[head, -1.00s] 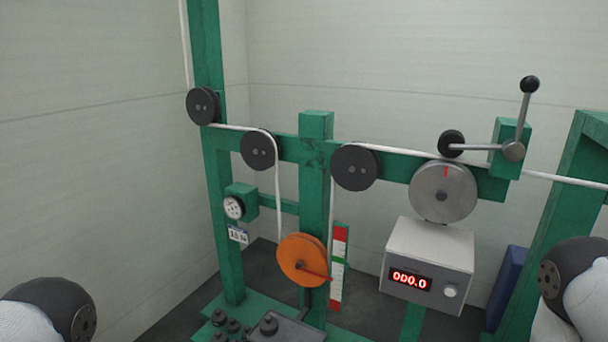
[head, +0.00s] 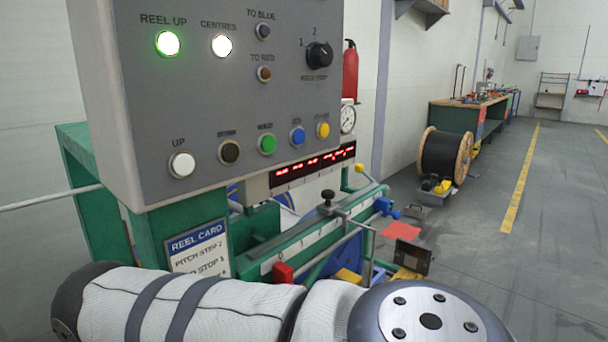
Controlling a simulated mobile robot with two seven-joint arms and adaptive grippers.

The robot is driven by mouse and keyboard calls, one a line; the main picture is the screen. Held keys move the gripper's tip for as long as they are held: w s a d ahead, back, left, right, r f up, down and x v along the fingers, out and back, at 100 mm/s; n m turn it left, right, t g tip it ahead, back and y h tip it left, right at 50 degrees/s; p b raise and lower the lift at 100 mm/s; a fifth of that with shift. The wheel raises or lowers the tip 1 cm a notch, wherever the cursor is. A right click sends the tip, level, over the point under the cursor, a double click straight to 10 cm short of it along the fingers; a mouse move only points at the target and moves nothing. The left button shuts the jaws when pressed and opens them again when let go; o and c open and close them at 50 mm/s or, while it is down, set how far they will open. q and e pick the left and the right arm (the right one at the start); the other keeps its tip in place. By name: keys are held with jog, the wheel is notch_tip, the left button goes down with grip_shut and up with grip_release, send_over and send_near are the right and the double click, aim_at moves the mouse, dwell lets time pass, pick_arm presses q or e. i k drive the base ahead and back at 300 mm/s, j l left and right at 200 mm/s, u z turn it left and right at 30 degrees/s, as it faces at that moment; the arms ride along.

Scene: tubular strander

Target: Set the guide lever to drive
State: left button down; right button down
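No lever in the head view carries a readable "drive" mark, so I cannot tell for sure which part is the guide lever. A black-knobbed handle (head: 327,197) stands upright on a clamp on the green guide rail (head: 300,240), beyond the control panel. A yellow-knobbed handle (head: 359,168) sticks up at the far end of this rail. One of my arms crosses the bottom of the view in front of the rail and hides its lower part. Neither gripper is in view.
A grey control panel (head: 220,110) with lit buttons fills the upper left, close by. A reel card (head: 198,250) hangs below it. A red block (head: 283,272) sits on the rail's near side. A cable reel (head: 445,155) and workbench (head: 470,110) stand behind; the floor at right is clear.

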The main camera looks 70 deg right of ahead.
aim_at(358, 168)
jog(key=k+l+z, duration=0.3)
jog(key=l+z, duration=0.15)
jog(key=l, duration=0.65)
jog(key=k+l+z, duration=0.15)
jog(key=l+z, duration=0.3)
jog(key=l, duration=0.7)
jog(key=l+z, duration=0.4)
jog(key=l, duration=0.75)
jog(key=l+z, duration=0.1)
jog(key=k+l+z, duration=0.15)
jog(key=l, duration=0.2)
